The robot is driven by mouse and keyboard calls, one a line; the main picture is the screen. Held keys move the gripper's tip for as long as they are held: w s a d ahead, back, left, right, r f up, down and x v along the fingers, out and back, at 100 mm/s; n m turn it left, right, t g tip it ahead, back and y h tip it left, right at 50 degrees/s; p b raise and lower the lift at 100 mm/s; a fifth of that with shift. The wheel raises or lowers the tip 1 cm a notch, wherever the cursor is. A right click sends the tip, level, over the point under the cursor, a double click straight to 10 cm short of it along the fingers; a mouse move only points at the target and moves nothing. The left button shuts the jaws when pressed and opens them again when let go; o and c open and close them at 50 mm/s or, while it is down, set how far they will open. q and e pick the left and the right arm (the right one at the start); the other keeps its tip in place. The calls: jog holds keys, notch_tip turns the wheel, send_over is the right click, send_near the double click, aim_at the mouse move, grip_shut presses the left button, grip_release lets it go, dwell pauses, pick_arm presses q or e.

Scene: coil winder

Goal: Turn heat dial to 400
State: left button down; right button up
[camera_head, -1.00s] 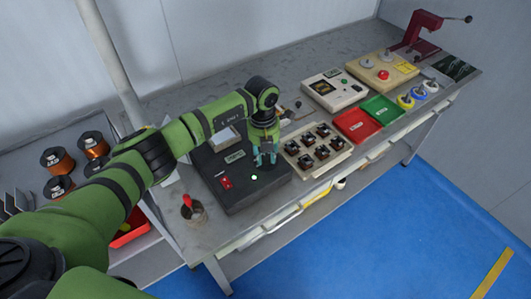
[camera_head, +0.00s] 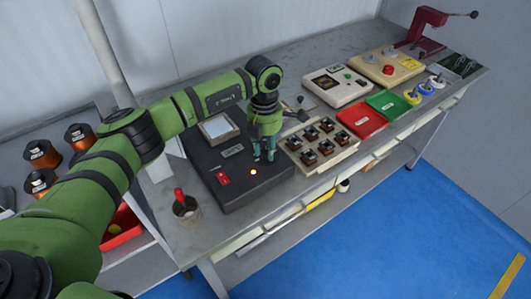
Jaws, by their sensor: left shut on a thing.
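The dark heating unit (camera_head: 225,195) stands on the grey bench, with a red switch (camera_head: 222,178), a small display (camera_head: 233,150) and a small lit pale lamp (camera_head: 253,172) on its top. My left gripper (camera_head: 263,157) points down at the right part of the unit's top, its teal fingers close together. It is shut on what seems to be the heat dial, which the fingers hide. I cannot read the dial's scale or its setting. My right gripper is not in view.
A tray of several small coils (camera_head: 341,152) stands close to the right of my gripper. Red (camera_head: 361,122) and green (camera_head: 387,103) trays lie beyond it. A cup with a red-handled tool (camera_head: 187,212) stands at the unit's left front.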

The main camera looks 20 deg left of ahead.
aim_at(266, 148)
pick_arm(q)
jog(key=shift+m+b, duration=0.7)
jog(key=shift+m, duration=0.2)
jog(key=shift+r, duration=0.1)
jog(key=c, duration=0.9)
grip_release()
jog(key=shift+d, duration=0.1)
jog(key=shift+c, duration=0.2)
notch_tip(266, 148, up, 12)
jog(key=shift+w+a, duration=0.2)
jog(key=shift+w, duration=0.05)
